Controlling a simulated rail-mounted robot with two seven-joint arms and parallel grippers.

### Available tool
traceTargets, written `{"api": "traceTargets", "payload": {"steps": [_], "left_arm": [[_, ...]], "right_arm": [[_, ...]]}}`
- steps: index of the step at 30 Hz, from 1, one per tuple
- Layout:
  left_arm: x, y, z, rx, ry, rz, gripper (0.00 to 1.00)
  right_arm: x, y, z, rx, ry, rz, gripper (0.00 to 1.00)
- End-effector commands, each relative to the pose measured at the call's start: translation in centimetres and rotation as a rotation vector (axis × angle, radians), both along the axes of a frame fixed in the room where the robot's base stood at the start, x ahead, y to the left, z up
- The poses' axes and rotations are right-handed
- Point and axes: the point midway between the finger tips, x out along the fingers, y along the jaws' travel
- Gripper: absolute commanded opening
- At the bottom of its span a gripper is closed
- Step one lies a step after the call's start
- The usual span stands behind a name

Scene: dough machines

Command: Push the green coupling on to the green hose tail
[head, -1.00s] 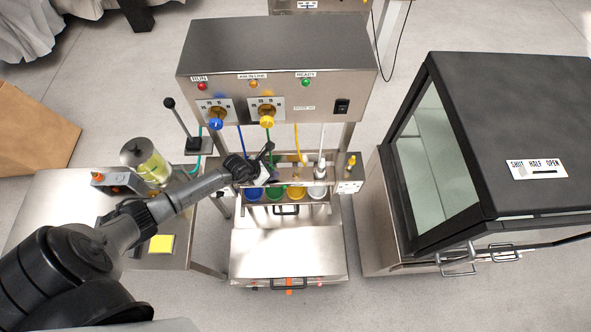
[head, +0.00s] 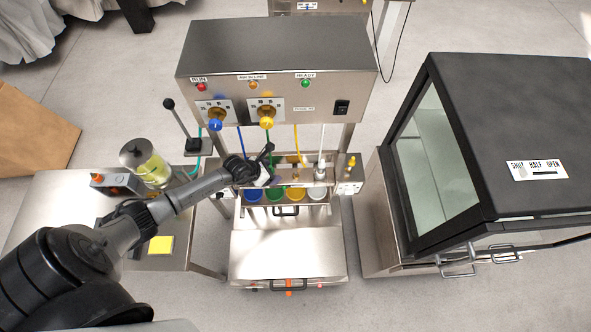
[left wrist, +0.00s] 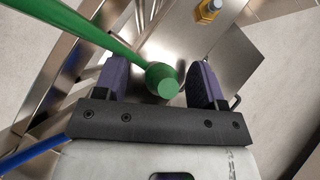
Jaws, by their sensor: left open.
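The green hose (left wrist: 95,27) enters the left wrist view from the top left and ends in a wider green piece with a round face (left wrist: 166,82), which I take for the coupling. This piece lies between the two purple-padded fingers of my left gripper (left wrist: 160,84), with a visible gap to the right finger. The gripper is open. In the head view my left gripper (head: 265,174) is at the left part of the hose rack, below the green hose (head: 268,139). The gripper hides the coupling there. I cannot make out the green hose tail. My right gripper is not in view.
Blue (head: 240,138), yellow (head: 297,141) and white (head: 322,138) hoses hang beside the green one. A yellow fitting (head: 351,161) stands at the rack's right end. A steel control cabinet (head: 275,47) is above. A dark glass-fronted cabinet (head: 510,110) stands right.

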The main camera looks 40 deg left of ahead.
Motion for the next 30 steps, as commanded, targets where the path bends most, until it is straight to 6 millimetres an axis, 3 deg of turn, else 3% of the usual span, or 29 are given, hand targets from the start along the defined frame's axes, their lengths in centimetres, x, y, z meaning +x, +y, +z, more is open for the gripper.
{"api": "traceTargets", "payload": {"steps": [27,30], "left_arm": [[-0.28,-0.02,-0.29,-0.001,0.008,0.001,0.64],[-0.28,-0.02,-0.28,-0.001,0.008,0.001,0.72]], "right_arm": [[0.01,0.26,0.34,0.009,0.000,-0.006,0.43],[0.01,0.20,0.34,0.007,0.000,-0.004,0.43]]}}
